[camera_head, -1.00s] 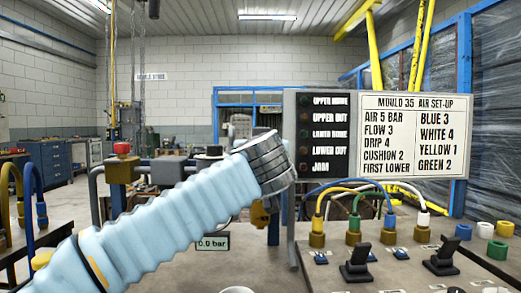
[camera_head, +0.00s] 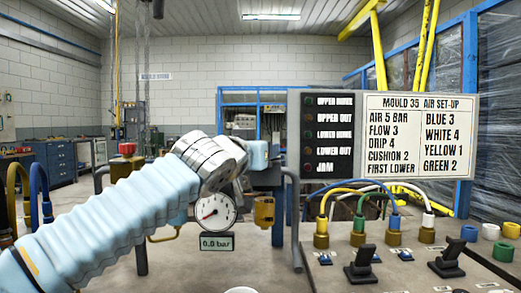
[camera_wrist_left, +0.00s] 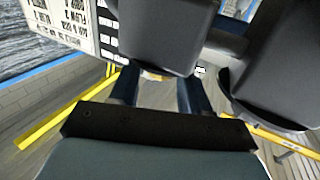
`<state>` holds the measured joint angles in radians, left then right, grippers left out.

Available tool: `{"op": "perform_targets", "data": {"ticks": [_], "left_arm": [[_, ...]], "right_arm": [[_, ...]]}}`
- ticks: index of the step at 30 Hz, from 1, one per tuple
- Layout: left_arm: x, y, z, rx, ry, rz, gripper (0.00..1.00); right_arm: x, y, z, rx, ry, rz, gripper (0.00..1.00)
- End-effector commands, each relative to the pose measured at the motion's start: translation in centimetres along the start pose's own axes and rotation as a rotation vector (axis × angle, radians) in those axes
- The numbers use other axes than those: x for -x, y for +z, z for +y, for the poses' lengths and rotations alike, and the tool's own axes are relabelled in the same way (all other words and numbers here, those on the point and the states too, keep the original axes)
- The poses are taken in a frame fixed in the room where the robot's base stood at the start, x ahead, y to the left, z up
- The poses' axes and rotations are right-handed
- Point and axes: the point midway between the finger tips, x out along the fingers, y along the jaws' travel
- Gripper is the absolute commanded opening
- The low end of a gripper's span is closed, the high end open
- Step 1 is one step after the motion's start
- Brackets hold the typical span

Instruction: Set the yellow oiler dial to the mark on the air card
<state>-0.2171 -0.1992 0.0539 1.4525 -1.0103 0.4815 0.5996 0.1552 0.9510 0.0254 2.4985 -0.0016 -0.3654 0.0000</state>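The air card (camera_head: 418,135) is on the board at the right and reads AIR 5 BAR, FLOW 3, DRIP 4, CUSHION 2. A yellow unit (camera_head: 264,211), which looks like the oiler, is right of the round gauge (camera_head: 215,212). Its dial marks are too small to read. My left arm reaches in from the left; its wrist covers part of the air line, and its gripper is largely hidden behind it. In the left wrist view, dark gripper parts (camera_wrist_left: 158,88) fill the middle, with the card upside down at upper left. My right gripper is out of view.
A display (camera_head: 217,242) under the gauge reads 0.0 bar. A red knob (camera_head: 127,149) tops a yellow-brown block at left. Coloured hoses and black levers (camera_head: 361,264) stand on the right panel. Coloured caps (camera_head: 503,251) lie at far right. The bench front is partly bare.

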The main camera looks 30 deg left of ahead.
Motion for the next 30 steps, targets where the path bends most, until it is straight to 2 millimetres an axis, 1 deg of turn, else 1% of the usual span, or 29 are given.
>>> {"op": "perform_targets", "data": {"ticks": [1, 2, 10, 14, 17, 24, 27, 30], "left_arm": [[0.0, 0.0, 0.0, 0.000, 0.000, 0.000, 0.55], [0.0, 0.0, 0.0, 0.000, 0.000, 0.001, 0.59], [0.1, -0.1, 0.0, 0.000, -0.001, 0.002, 0.59], [1.1, 0.0, 0.0, 0.000, 0.000, 0.003, 0.59], [2.9, 0.1, -0.1, 0.000, -0.001, 0.004, 0.59], [8.9, 0.1, -0.1, 0.000, -0.001, 0.004, 0.59], [11.0, 0.1, -0.1, 0.001, -0.001, 0.004, 0.59], [12.5, 0.0, -0.1, 0.000, -0.001, 0.003, 0.59]], "right_arm": [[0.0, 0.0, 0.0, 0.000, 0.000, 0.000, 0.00], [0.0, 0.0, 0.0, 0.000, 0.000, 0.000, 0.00], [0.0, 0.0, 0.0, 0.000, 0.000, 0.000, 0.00], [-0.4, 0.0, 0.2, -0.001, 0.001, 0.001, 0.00], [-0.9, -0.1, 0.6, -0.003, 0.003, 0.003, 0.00], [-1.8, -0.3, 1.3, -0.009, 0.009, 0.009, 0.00], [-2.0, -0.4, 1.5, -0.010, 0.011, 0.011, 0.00], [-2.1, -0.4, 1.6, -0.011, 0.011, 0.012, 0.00]]}}
